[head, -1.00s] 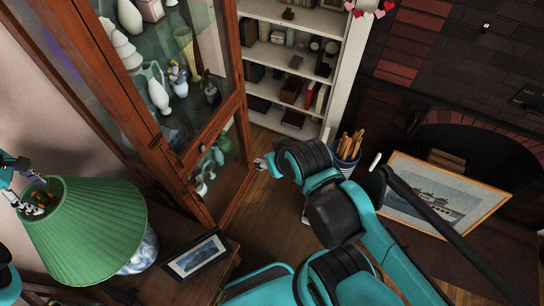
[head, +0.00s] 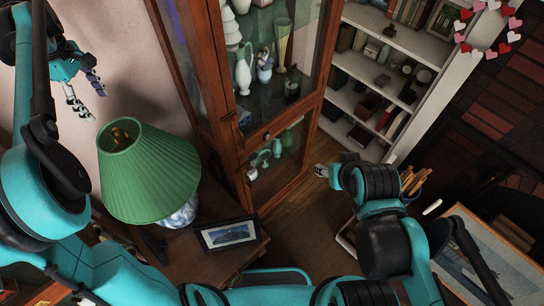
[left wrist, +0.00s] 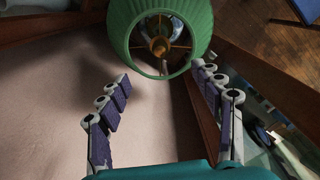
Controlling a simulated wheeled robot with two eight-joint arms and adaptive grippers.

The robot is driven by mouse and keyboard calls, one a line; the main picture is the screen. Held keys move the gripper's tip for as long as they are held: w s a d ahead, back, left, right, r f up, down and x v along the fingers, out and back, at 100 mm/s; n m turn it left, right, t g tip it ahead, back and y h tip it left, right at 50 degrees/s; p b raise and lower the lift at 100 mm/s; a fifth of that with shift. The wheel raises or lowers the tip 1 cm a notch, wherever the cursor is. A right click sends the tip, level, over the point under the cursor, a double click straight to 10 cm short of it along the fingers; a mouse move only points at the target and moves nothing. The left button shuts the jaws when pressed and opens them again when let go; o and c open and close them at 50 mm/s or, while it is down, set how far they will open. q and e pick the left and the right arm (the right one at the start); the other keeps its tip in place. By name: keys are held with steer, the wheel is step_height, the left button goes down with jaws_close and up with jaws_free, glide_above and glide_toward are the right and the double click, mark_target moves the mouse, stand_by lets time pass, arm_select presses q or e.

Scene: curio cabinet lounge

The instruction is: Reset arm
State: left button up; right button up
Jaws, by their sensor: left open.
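My left gripper (head: 87,97) is open and empty at the upper left of the head view, in front of the pale wall. It appears above and left of the green lampshade (head: 150,174), apart from it in that view. In the left wrist view its two purple-padded fingers (left wrist: 163,75) are spread wide, with the lampshade (left wrist: 120,27) beyond them and nothing between the pads. My right arm (head: 385,235) reaches up from the bottom of the head view. A small part of its right gripper (head: 321,171) shows at the end, mostly hidden behind the arm's own links.
A wooden glass-front cabinet (head: 222,130) holding vases stands right of the lamp. A framed picture (head: 230,234) stands on the dark side table (head: 190,268). A white bookshelf (head: 430,45) is behind. A large framed picture (head: 520,262) leans at the right, beside a pot of sticks (head: 413,182).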

stand_by(0.3)
arm_select(q)
steer(key=d+f+m+b, duration=0.1)
steer(key=d+f+b, duration=0.1)
steer(key=s+d+f+m+t+b, duration=0.1)
steer(key=d+f, duration=0.1)
steer(key=s+d+f+m+b, duration=0.1)
steer(key=d+f+b, duration=0.1)
steer(key=d, duration=0.1)
steer(key=shift+m+y+b, duration=0.3)
steer(key=shift+m+b, duration=0.05)
steer(key=shift+m, duration=0.05)
steer(key=s+d+f+m+t+b, duration=0.2)
steer(key=s+d+f+m+b, duration=0.2)
steer(key=f, duration=0.5)
steer(key=s+d+f+m+t+b, duration=0.2)
steer(key=s+d+f+m+b, duration=0.3)
steer(key=d+f, duration=0.3)
steer(key=s+d+f+m+t+b, duration=0.2)
steer(key=s+d+f+m+b, duration=0.2)
steer(key=f, duration=0.6)
steer(key=shift+s+d+m+b, duration=0.3)
steer(key=shift+s+d+b, duration=0.2)
steer(key=shift+d+b, duration=0.65)
